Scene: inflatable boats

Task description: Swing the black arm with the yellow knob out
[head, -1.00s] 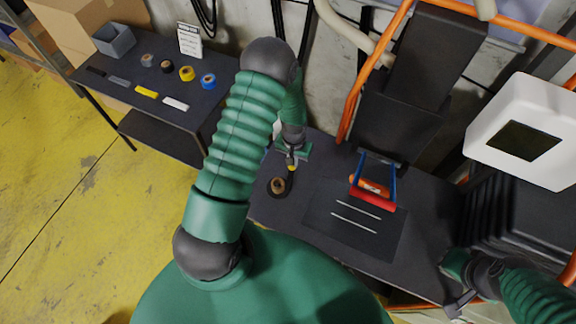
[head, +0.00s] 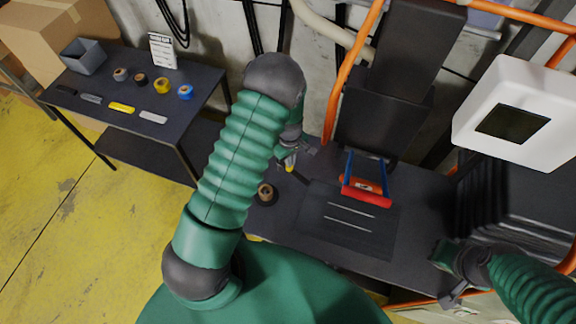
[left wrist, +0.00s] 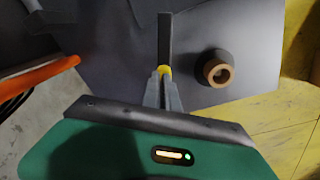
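The yellow knob (head: 289,167) sits at the near end of the black arm (head: 301,178), which lies low over the dark workbench. In the left wrist view the black arm (left wrist: 165,38) runs straight away from the yellow knob (left wrist: 163,70). My left gripper (head: 289,161) is at the knob; in the left wrist view its fingertips (left wrist: 163,80) close around the knob, partly covering it. The black arm's far end is at the black mat's edge. My right gripper (head: 456,292) is at the bench's right front, apart from these things; its finger gap is unclear.
A brown-cored roll (head: 265,193) stands on the bench beside the black arm. A red-and-blue frame (head: 366,190) stands behind the black mat (head: 330,235). A white box (head: 517,110) is at right. A side table (head: 190,95) with tape rolls stands left.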

